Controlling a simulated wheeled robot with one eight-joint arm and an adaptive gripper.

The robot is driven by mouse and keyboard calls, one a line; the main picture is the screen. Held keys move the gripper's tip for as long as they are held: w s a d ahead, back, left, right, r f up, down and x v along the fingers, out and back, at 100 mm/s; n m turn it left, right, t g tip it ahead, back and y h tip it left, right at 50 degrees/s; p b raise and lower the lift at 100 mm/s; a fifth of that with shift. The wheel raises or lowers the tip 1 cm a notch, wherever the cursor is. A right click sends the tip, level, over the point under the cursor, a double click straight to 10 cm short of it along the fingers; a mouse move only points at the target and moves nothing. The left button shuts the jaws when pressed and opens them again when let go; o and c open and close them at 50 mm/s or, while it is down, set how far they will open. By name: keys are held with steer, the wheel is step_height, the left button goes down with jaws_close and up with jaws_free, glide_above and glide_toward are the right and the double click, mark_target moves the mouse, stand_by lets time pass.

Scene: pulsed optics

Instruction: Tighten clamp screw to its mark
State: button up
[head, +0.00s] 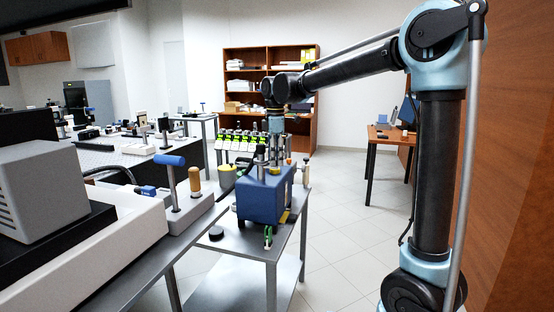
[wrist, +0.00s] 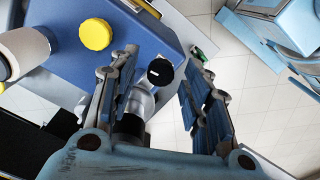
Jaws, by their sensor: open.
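In the wrist view a round black knob (wrist: 160,72) with a white mark line shows between my fingers, above a silver fitting (wrist: 140,103) by the blue box (wrist: 70,70). It looks like the clamp screw, but I cannot be certain. My gripper (wrist: 161,60) is open, with one finger on each side of the knob and visible gaps to both. I cannot tell how far above the knob the fingertips are. In the head view the blue box (head: 262,205) stands on a metal cart, and my gripper (head: 275,150) points down over it; the knob is not clear there.
A yellow knob (wrist: 95,34) and a white cylinder (wrist: 25,52) are left of my fingers. In the head view a blue T-handle (head: 169,160) stands on the left bench. Several yellow-green tagged items (head: 250,142) stand behind the box. The tiled floor (head: 345,215) to the right is clear.

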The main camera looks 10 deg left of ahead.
steer(key=shift+f, duration=0.1)
jaws_close()
steer(key=shift+m, duration=0.7)
jaws_free()
